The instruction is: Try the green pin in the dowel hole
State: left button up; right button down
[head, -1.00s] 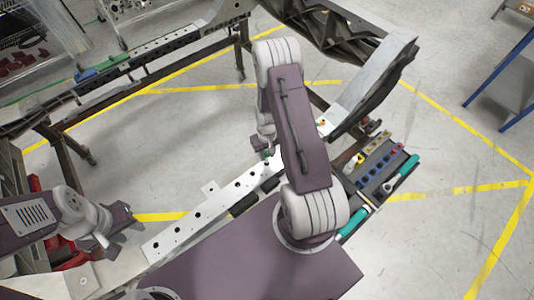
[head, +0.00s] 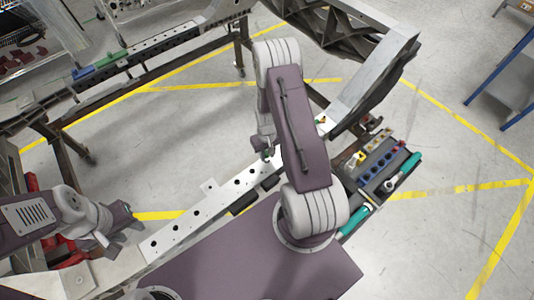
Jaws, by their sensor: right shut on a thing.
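My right gripper (head: 264,146) hangs over the far part of the white perforated rail (head: 207,209). It is shut on a small dark green pin (head: 267,153), which is tiny and partly hidden by the jaws. The pin looks just above the rail; I cannot tell whether its tip touches it. The rail has several dark holes, and I cannot tell which is the dowel hole. My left gripper (head: 122,222) is at the left, beside the rail's near end and away from the pin; its jaws are too unclear to read.
A dark tray (head: 367,189) with coloured pieces and a teal-handled tool (head: 405,170) lies right of my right arm. A metal frame beam (head: 372,80) rises beyond it. Another rail with green and blue parts (head: 97,66) is at the back left. Open floor lies between the rails.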

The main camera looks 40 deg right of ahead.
dwell(0.3)
jog(key=c, duration=1.1)
grip_release()
notch_tip(320, 180, up, 9)
jog(key=p, duration=0.7)
jog(key=shift+r+p, duration=0.1)
jog(key=shift+p, duration=0.3)
